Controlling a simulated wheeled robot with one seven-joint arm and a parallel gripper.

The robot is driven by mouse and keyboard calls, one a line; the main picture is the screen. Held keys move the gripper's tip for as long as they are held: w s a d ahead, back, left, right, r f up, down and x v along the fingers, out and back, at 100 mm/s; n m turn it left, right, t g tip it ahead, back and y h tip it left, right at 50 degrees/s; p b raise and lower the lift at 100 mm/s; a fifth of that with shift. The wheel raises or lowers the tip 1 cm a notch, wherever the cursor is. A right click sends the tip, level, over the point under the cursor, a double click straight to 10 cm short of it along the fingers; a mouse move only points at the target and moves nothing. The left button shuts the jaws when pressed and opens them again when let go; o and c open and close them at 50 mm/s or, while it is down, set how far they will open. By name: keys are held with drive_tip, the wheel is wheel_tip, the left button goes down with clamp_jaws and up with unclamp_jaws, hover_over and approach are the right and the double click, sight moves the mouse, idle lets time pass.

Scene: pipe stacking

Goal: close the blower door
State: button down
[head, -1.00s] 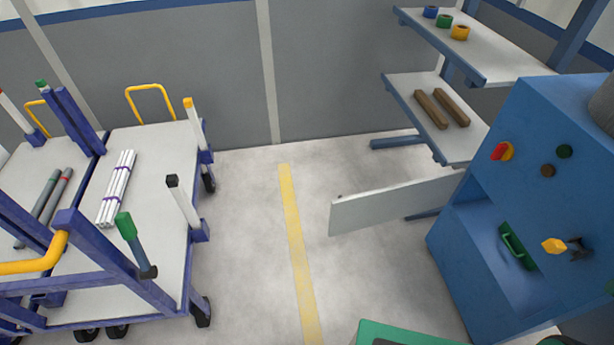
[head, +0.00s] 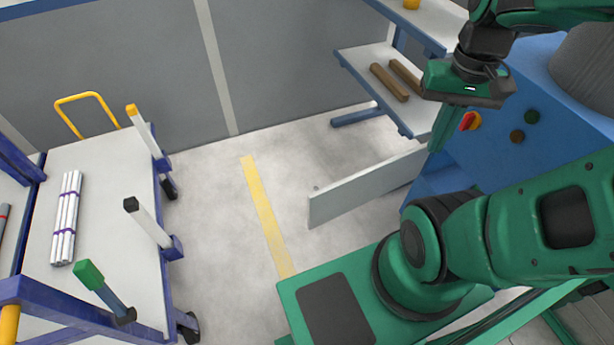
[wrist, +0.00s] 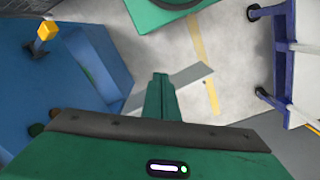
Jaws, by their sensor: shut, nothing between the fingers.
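The blower door, a light grey flat panel (head: 362,188), stands open, swung out from the blue blower cabinet (head: 560,88). It also shows in the wrist view (wrist: 192,76), beyond my fingers. My gripper (head: 438,138) points down near the door's cabinet end in the head view, and its fingers hide part of the cabinet edge. The fingers also show in the wrist view (wrist: 160,80), shut together and empty. I cannot tell whether they touch the door. The door's hinge is hidden.
A shelf rack with brown bars (head: 390,82) stands behind the door. A cart with white pipes (head: 66,218) is at left. Floor with a yellow line (head: 265,215) is clear between. Red-yellow (head: 469,121) and dark knobs sit on the cabinet. A yellow knob (wrist: 46,31) shows in the wrist view.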

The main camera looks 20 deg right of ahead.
drive_tip(key=n+g, duration=0.3)
drive_tip(key=n, duration=0.4)
hover_over(317, 188)
wheel_tip(317, 188, down, 34)
drive_tip(key=shift+f, duration=0.1)
drive_tip(key=shift+s+d, duration=0.1)
drive_tip(key=shift+s, duration=0.5)
